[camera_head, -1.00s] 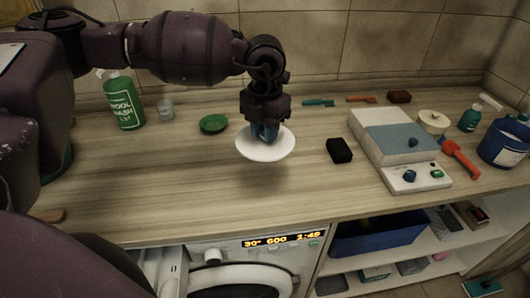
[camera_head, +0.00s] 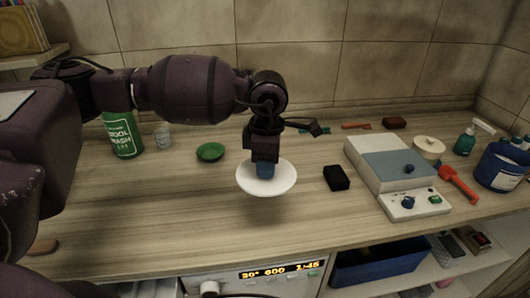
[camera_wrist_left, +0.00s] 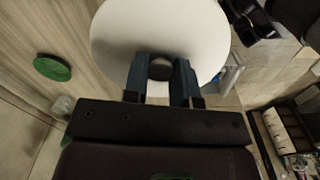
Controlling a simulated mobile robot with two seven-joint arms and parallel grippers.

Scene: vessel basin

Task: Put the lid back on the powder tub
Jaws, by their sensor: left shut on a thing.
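The lid is a white round disc (camera_head: 281,182) with a dark knob (camera_wrist_left: 160,68) at its centre. My left gripper (camera_head: 264,170) is shut on the knob and holds the lid level over the middle of the counter. In the left wrist view the blue fingers (camera_wrist_left: 162,80) stand on both sides of the knob. The gap under the lid is hard to judge. Dark parts in the wrist view's upper right may be my right arm.
A black block (camera_head: 336,178) and a white-and-grey device (camera_head: 395,170) with a red-orange handled tool (camera_head: 458,183) lie between lid and tub. A cream round pot (camera_head: 429,147) and a pump bottle (camera_head: 465,140) stand behind. A green dish (camera_head: 210,152) is left.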

